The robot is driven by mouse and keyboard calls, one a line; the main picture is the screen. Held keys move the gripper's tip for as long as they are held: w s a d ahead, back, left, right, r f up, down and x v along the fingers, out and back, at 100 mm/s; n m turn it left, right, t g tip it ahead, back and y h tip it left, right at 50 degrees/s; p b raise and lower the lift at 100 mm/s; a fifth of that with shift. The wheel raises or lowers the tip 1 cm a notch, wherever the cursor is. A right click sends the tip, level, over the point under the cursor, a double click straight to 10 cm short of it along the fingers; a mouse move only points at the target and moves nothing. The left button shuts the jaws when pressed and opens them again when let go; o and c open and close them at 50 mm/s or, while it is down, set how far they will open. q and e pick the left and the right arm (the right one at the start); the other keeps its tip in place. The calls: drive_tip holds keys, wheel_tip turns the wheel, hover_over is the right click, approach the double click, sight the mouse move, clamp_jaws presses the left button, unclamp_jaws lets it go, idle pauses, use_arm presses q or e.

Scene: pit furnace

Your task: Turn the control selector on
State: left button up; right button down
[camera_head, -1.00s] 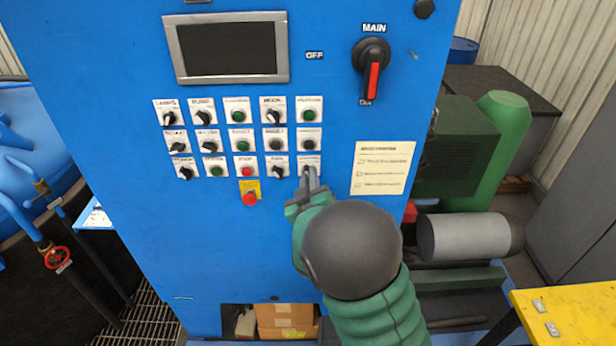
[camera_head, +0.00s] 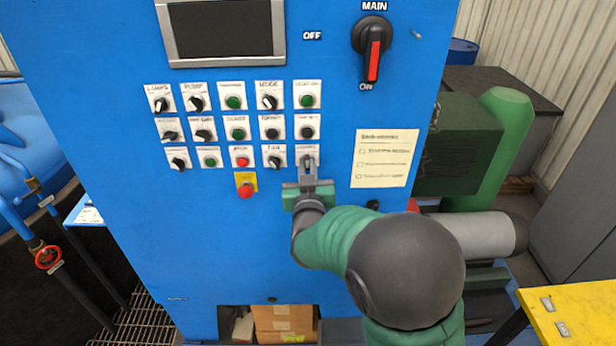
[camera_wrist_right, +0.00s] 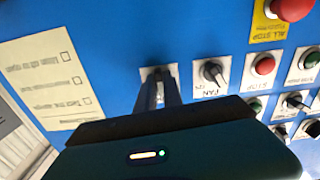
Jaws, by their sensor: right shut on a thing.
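The blue control panel (camera_head: 255,240) carries rows of selectors and buttons. The control selector sits at the right end of the bottom row; only its white label plate (camera_head: 306,148) shows clearly, and the plate's edge also shows in the wrist view (camera_wrist_right: 150,70). My right gripper (camera_head: 308,164) is at this selector, its fingers pointing at the panel and shut on the knob. In the wrist view the fingers (camera_wrist_right: 159,88) cover the knob, so its angle is hidden. My left gripper is not in view.
The FAN selector (camera_head: 275,160) is just left of the gripper. A red emergency stop (camera_head: 245,190) sits lower left. The main switch (camera_head: 372,50) is above right. A paper checklist (camera_head: 384,158) is to the right. The panel below the controls is clear.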

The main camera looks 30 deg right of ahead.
drive_tip(key=m+b, duration=0.5)
drive_tip(key=shift+r, duration=0.2)
drive_tip(key=shift+d+r+m+b, duration=0.1)
drive_tip(key=shift+r+m+b, duration=0.05)
drive_tip(key=shift+m+b, duration=0.9)
